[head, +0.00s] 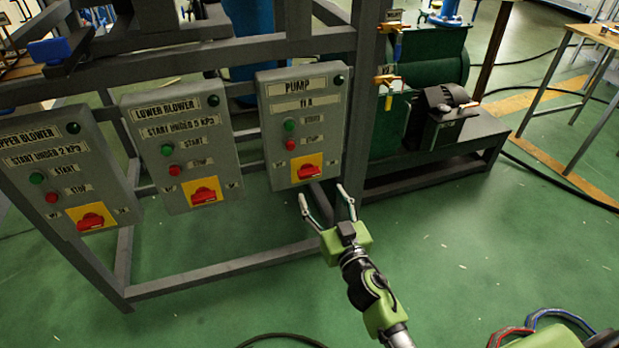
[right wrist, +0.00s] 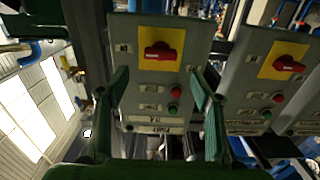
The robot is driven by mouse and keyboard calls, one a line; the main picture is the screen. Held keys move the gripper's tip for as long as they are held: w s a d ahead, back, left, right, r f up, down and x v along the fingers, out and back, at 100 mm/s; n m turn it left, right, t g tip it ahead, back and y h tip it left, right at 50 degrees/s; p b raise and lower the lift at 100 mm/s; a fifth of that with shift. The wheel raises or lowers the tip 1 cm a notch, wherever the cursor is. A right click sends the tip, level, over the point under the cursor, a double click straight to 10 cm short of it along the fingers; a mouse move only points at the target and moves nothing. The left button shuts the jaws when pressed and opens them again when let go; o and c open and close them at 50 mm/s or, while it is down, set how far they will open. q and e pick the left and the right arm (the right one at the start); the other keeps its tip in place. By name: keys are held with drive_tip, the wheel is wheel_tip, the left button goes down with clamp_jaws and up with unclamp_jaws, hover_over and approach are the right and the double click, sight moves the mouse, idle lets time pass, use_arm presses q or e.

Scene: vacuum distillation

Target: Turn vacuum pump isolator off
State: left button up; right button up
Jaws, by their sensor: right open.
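The pump control box (head: 300,125) is a grey panel labelled PUMP, the rightmost of three on the frame. Its isolator is a red rotary knob (head: 308,171) on a yellow plate near the bottom; above it are a red and a green button. My right gripper (head: 328,198) is open and empty, just below and a little right of the knob, apart from it. In the right wrist view the picture is upside down; the red knob (right wrist: 161,51) lies between and beyond the two open fingers (right wrist: 160,85). My left gripper is not in view.
The lower blower box (head: 182,150) and upper blower box (head: 62,172) hang to the left with similar red knobs. A grey metal frame (head: 230,267) carries the boxes. A green pump (head: 430,60) stands behind right. Green floor in front is mostly clear, with a dark cable.

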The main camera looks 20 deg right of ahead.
sight(311, 175)
drive_tip(key=w, duration=0.8)
drive_tip(key=shift+w+a+b, duration=0.2)
drive_tip(key=shift+w+b, duration=0.1)
drive_tip(key=shift+w, duration=0.1)
drive_tip(key=c, duration=1.1)
